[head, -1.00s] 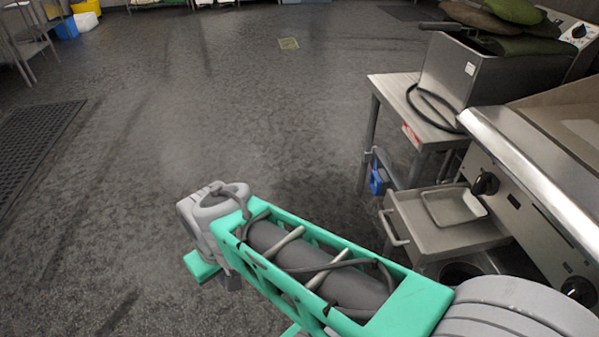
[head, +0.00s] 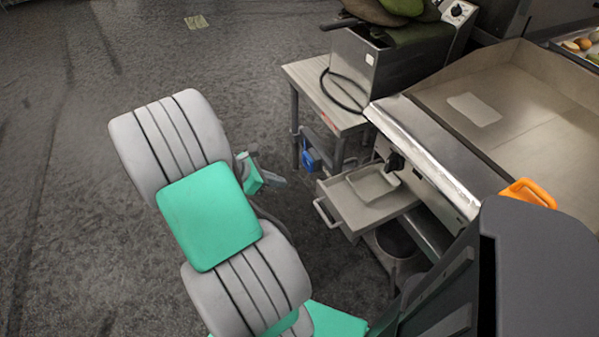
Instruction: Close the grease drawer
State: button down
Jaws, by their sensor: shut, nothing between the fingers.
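The grease drawer (head: 348,208) is a grey metal drawer under the front of the griddle (head: 432,150) in the head view. It is pulled out to the left, with a bar handle (head: 322,213) on its front and a light rectangular piece inside it. My gripper (head: 279,180) shows small beyond my arm, partly hidden by it. It is shut and empty, points right, and appears left of the drawer handle and apart from it.
A metal side table (head: 312,88) with a fryer-like appliance (head: 372,62) stands behind the drawer. A blue object (head: 311,158) hangs below that table. Open floor (head: 60,180) lies to the left.

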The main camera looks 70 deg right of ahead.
jog(key=b, duration=0.2)
send_near(319, 186)
notch_tip(319, 186, down, 4)
jog(key=s+d, duration=0.2)
jog(key=shift+s+d+f, duration=0.1)
jog(key=shift+d, duration=0.2)
jog(key=shift+s+d, duration=0.25)
jog(key=shift+d, duration=0.05)
